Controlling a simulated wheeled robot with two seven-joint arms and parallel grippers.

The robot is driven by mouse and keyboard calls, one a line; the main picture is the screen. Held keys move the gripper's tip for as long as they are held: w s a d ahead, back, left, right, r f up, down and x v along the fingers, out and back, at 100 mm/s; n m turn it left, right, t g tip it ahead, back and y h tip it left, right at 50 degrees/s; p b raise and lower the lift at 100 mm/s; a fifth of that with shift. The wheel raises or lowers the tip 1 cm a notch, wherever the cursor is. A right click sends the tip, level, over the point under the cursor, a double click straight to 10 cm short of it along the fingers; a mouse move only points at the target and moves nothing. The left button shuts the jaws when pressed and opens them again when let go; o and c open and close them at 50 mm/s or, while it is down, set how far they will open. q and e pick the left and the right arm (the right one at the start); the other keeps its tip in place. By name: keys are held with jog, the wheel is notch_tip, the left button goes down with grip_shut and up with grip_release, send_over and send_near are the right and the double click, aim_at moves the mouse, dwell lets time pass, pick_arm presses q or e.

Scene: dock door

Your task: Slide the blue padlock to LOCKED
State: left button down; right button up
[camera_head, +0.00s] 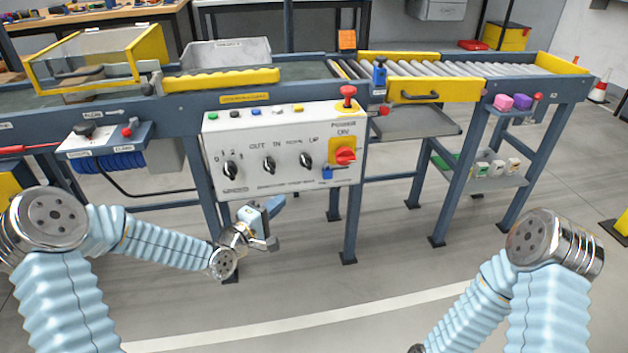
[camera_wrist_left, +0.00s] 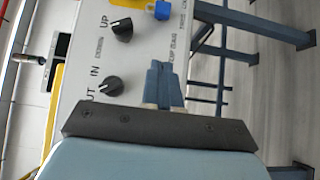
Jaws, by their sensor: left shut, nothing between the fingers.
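The blue padlock (camera_head: 327,173) sits at the lower right of the white control panel (camera_head: 285,117), below the red rotary switch (camera_head: 345,156) on its yellow plate. In the left wrist view the padlock (camera_wrist_left: 162,10) shows at the top edge, partly cut off. My left gripper (camera_head: 274,205) is below the panel's lower edge, left of and lower than the padlock, and apart from it. In the left wrist view its fingers (camera_wrist_left: 160,78) are together with nothing between them. My right gripper is out of view; only part of its arm shows.
Three black knobs (camera_head: 268,165) and a red mushroom button (camera_head: 348,91) stick out of the panel. Blue frame legs (camera_head: 351,215) stand below and behind it. A roller conveyor (camera_head: 450,68) runs to the right. The floor in front is clear.

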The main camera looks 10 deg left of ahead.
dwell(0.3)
pick_arm(q)
jog(key=p, duration=0.1)
send_near(322, 174)
jog(key=w, duration=0.1)
jog(key=w+a, duration=0.1)
jog(key=w, duration=0.1)
jog(key=shift+w+r, duration=0.2)
jog(key=shift+w, duration=0.05)
jog(key=shift+w+d+p, duration=0.2)
jog(key=shift+d+p, duration=0.05)
jog(key=shift+d, duration=0.35)
jog(key=shift+w+d+p, duration=0.2)
jog(key=shift+d, duration=0.45)
jog(key=shift+w+d+f, duration=0.1)
jog(key=shift+w+d, duration=0.15)
jog(key=shift+d, duration=0.4)
jog(key=d+b, duration=0.1)
jog(key=d, duration=0.1)
jog(key=w+d+b, duration=0.1)
jog(key=d, duration=0.1)
jog(key=shift+w+f, duration=0.1)
jog(key=shift+f, duration=0.1)
jog(key=shift+w+d+r+b, duration=0.1)
jog(key=shift+d+r+b, duration=0.05)
jog(key=shift+d+b, duration=0.15)
jog(key=shift+r, duration=0.1)
